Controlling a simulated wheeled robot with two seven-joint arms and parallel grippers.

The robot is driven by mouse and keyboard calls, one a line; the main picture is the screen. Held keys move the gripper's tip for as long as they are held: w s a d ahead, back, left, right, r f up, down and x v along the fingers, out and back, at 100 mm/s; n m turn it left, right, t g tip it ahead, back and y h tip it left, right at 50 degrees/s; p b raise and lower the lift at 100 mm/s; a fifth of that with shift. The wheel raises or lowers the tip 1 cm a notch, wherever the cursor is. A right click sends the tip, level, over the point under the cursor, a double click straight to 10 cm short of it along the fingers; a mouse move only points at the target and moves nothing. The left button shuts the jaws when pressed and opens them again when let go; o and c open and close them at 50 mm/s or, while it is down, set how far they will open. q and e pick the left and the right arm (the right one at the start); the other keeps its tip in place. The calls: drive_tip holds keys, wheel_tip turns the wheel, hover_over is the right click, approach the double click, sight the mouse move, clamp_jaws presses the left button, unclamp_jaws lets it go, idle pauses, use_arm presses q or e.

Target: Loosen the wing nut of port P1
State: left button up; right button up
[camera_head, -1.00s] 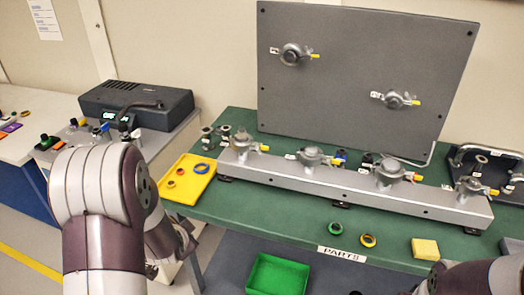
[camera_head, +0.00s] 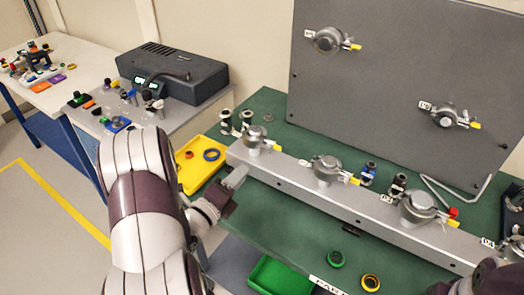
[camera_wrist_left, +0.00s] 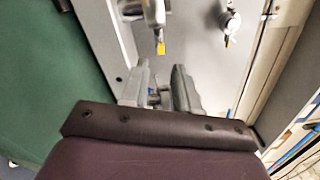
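The leftmost port clamp (camera_head: 255,138) on the grey rail has a yellow-tipped wing nut (camera_head: 277,149) pointing right. Its label is too small to read, so I cannot confirm it is P1. My left gripper (camera_head: 236,178) is just in front of the rail's left end, below that clamp and apart from it. In the left wrist view its two fingers (camera_wrist_left: 158,88) stand apart with nothing seen between them. A yellow wing-nut tip (camera_wrist_left: 160,47) shows beyond them, also apart. Only a dark part of my right arm (camera_head: 487,278) shows at the bottom right; its fingers are not clear.
More clamps (camera_head: 327,168) stand along the rail (camera_head: 290,178), and two are on the upright grey panel (camera_head: 390,60). A yellow tray (camera_head: 195,171) lies left of the rail. A green bin (camera_head: 275,277) is below the front edge.

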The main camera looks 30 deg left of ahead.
sight(267, 148)
use_arm(q)
drive_tip(key=w+d+p, duration=0.1)
drive_tip(key=w, duration=0.9)
drive_tip(key=shift+w, duration=0.2)
clamp_jaws()
